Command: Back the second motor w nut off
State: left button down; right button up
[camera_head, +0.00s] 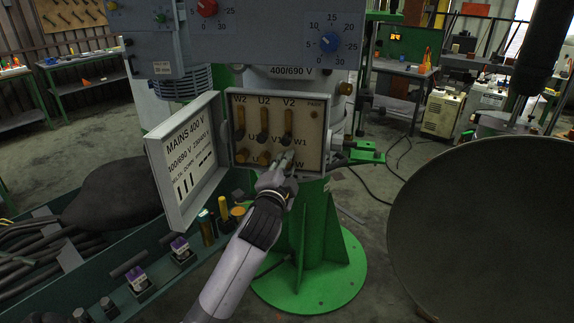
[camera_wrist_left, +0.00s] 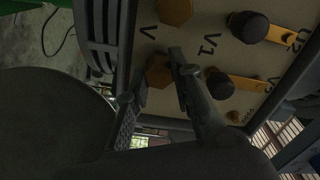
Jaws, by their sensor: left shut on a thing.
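The open terminal box (camera_head: 310,158) on the machine's column shows labels W2, U2, V2 above and U1, V1, W1 lower down. Upright brass links with dark caps join its upper posts. Brass hex nuts sit in its bottom row. My left gripper (camera_head: 284,163) reaches in from below at the bottom right position, by the W label. In the left wrist view, the gripper (camera_wrist_left: 160,70) has its fingers on either side of the brass motor W nut (camera_wrist_left: 158,73) and is shut on it. Its fingers partly hide the nut. The neighbouring V nut (camera_wrist_left: 176,10) is apart from the fingers. My right gripper is not in view.
The box's cover (camera_head: 188,155) hangs open on the left, close to my left arm. A green bench (camera_head: 60,212) with cables and small parts lies lower left. A large dark round vessel (camera_head: 490,230) fills the lower right. A control panel with dials (camera_head: 260,35) is above.

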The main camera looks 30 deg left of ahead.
pick_arm(q)
jog(key=shift+f, duration=0.1)
jog(key=c, duration=1.4)
grip_release()
jog(key=v, duration=1.2)
